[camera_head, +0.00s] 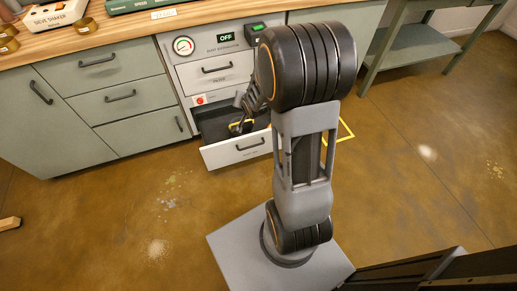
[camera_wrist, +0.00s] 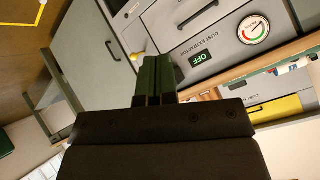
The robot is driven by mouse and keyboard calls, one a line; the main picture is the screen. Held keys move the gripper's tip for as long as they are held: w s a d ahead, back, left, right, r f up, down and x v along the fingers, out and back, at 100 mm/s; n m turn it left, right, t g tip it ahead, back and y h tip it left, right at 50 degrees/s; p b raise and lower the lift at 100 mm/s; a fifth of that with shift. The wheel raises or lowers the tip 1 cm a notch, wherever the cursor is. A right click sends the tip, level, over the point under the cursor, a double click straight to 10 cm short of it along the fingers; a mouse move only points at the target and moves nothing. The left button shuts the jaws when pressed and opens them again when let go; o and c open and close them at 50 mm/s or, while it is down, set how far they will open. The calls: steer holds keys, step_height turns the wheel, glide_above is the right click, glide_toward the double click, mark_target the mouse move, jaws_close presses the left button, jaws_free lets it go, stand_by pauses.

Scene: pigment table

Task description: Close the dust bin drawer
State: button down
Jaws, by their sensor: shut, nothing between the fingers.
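The dust bin drawer (camera_head: 236,150) is pulled out at the bottom of the grey dust extractor cabinet. Its pale front with a dark bar handle stands away from the cabinet, and its dark inside shows behind the front. In the head view my gripper (camera_head: 240,125) is a small dark shape over the open drawer, behind the front panel. I cannot tell whether it touches the drawer. In the wrist view my gripper (camera_wrist: 158,72) has its two fingers together with nothing between them. The dust bin drawer cannot be made out clearly in that view.
The dust extractor's display (camera_head: 226,37) reads OFF, beside a round gauge (camera_head: 183,45). Above the dust bin drawer is a shut drawer (camera_head: 217,69) with a bar handle. Grey-green cabinets (camera_head: 125,98) flank it. The floor (camera_head: 130,215) in front is clear.

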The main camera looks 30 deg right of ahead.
steer(key=w+d+f+m+t+b, duration=0.1)
steer(key=d+f+m+t+b, duration=0.3)
steer(key=f, duration=0.7)
steer(key=w+d+f+m+b, duration=0.15)
steer(key=f+b, duration=0.35)
steer(key=f, duration=0.7)
steer(key=m+t+h+b, duration=0.1)
steer(key=m+t+b, duration=0.3)
steer(key=m+b, duration=0.4)
glide_toward(257, 135)
steer(key=shift+n, duration=0.75)
steer(key=w+b, duration=0.3)
steer(key=w, duration=0.2)
steer(key=w+d+b, duration=0.1)
steer(key=w+b, duration=0.1)
steer(key=shift+w+r+b, duration=0.1)
steer(key=shift+w+b, duration=0.15)
steer(key=shift+b, duration=0.1)
